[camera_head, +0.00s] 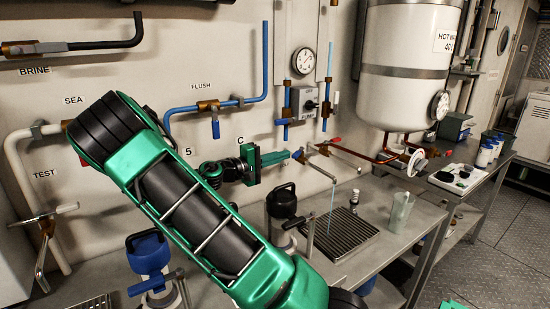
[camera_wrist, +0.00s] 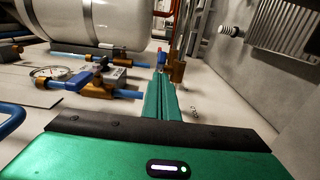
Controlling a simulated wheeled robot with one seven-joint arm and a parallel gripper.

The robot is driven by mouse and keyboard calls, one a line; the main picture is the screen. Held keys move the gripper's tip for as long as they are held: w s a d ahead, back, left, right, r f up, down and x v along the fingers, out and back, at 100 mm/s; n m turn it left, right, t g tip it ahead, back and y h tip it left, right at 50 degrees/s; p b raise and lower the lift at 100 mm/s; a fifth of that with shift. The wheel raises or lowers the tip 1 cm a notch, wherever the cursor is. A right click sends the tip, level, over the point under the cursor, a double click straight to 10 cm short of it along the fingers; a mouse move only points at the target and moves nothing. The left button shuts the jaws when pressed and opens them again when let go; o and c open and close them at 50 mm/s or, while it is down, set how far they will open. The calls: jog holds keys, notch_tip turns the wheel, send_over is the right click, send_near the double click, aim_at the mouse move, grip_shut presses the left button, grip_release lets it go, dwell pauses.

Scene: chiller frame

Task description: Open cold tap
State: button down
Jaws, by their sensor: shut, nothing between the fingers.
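The cold tap's blue handle (camera_head: 299,154) is on the wall above the sink drain, beside the tips of my gripper. In the wrist view a small blue handle (camera_wrist: 162,58) shows just past the fingertips, close to a brass fitting. My green gripper (camera_head: 288,156) is shut and empty, reaching right along the wall. It also shows in the wrist view (camera_wrist: 160,82), fingers together. I cannot tell whether the fingertips touch the handle. A grey spout (camera_head: 318,168) extends out over the drain. A thin pale-blue streak (camera_head: 331,205), looking like running water, drops from its end.
A dark drain grate (camera_head: 345,235) is set in the steel counter, with a clear cup (camera_head: 400,212) to its right. A black-topped jug (camera_head: 282,205) stands left. A red-handled tap (camera_head: 335,140) and white tank (camera_head: 405,70) are to the right. Pipes and gauges line the wall.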

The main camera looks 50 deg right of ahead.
aim_at(293, 158)
jog(key=shift+s, duration=1.65)
